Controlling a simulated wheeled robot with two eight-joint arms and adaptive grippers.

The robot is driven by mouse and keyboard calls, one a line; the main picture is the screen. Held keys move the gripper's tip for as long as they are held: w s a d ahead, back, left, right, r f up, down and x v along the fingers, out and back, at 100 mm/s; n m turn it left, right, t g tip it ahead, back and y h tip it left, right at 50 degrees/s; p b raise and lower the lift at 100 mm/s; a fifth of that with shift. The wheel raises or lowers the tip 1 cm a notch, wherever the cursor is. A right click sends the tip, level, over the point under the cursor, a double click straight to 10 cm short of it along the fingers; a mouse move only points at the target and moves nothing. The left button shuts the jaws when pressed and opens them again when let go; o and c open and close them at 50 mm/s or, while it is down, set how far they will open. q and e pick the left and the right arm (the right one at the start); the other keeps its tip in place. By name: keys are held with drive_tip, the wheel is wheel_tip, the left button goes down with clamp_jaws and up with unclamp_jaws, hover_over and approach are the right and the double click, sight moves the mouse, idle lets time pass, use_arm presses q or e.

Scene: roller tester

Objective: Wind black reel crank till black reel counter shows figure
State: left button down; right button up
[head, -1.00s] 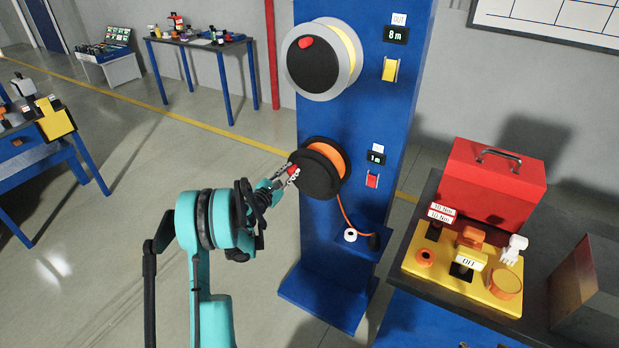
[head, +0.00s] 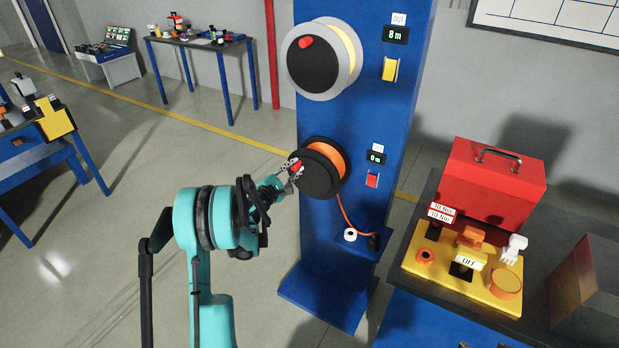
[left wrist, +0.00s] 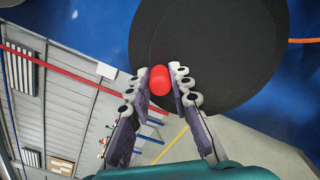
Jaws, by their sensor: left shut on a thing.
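The black reel (head: 316,172), with orange line wound on it, is mounted low on the blue column. It also fills the top of the left wrist view (left wrist: 215,45). Its red crank knob (left wrist: 159,80) sits between the fingers of my left gripper (left wrist: 160,88), which is shut on it near the reel's left edge. In the head view the gripper (head: 294,172) partly covers the knob. The black reel counter (head: 376,158) seems to read 0 m, in small figures. My right gripper is not in view.
A grey reel (head: 322,58) with a red knob and yellow line is above, its counter (head: 396,34) reading 8 m. A red latch (head: 372,180) is under the lower counter. At right, a bench holds a red toolbox (head: 493,183) and a yellow panel (head: 440,270).

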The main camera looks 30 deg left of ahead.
use_arm(q)
drive_tip(key=shift+d, duration=0.2)
drive_tip(key=m, duration=0.1)
drive_tip(key=d+m, duration=0.1)
drive_tip(key=m, duration=0.1)
drive_tip(key=d+r+m, duration=0.1)
drive_tip(key=shift+s+d+m, duration=0.15)
drive_tip(key=shift+d+m, duration=0.1)
drive_tip(key=shift+m, duration=0.15)
drive_tip(key=c, duration=1.3)
unclamp_jaws()
drive_tip(key=shift+a, duration=0.1)
drive_tip(key=shift+r, duration=0.1)
drive_tip(key=shift+s, duration=0.1)
approach(307, 162)
drive_tip(key=shift+w, duration=0.65)
